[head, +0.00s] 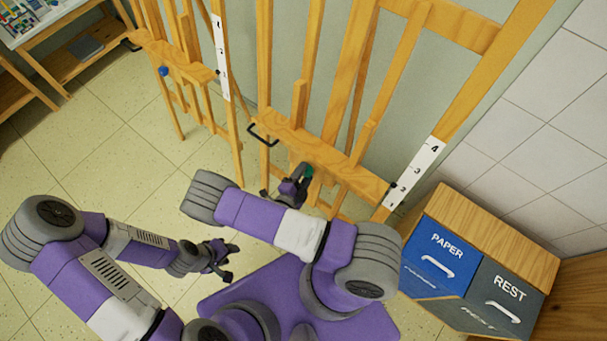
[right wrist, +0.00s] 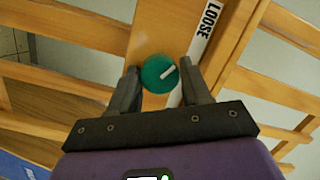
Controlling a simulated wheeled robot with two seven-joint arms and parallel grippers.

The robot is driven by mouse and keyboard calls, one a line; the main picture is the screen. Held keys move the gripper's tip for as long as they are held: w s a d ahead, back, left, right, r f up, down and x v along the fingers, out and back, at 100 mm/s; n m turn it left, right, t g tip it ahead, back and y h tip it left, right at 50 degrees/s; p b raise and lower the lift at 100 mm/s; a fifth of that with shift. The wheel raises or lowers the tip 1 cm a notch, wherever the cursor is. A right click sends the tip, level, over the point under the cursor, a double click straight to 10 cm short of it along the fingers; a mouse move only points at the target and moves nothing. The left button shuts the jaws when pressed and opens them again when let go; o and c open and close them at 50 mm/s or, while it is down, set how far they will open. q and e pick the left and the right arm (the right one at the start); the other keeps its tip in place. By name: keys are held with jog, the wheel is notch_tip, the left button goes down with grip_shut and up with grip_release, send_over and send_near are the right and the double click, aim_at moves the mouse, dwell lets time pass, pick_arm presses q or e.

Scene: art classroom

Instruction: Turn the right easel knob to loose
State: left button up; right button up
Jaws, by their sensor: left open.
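The right easel (head: 340,165) stands against the wall and has a round green knob (head: 308,173) on its front. In the right wrist view the green knob (right wrist: 157,74) carries a white pointer mark slanting to the upper right. A white strip (right wrist: 205,32) beside it reads LOOSE. My right gripper (right wrist: 159,76) is open, with one finger on each side of the knob; I cannot tell whether either touches it. In the head view my right gripper (head: 296,184) is at the easel, partly hidden by its arm. My left gripper (head: 224,260) is open and empty above the floor.
The left easel (head: 200,75) has a blue knob (head: 163,71). Black handles stick out from the easel ledges. PAPER (head: 445,253) and REST (head: 506,296) bins in a wooden case stand close on the right. The floor at left is clear.

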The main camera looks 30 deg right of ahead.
jog(key=o, duration=0.3)
jog(key=v, duration=0.7)
jog(key=shift+s+a, duration=0.2)
dwell(0.4)
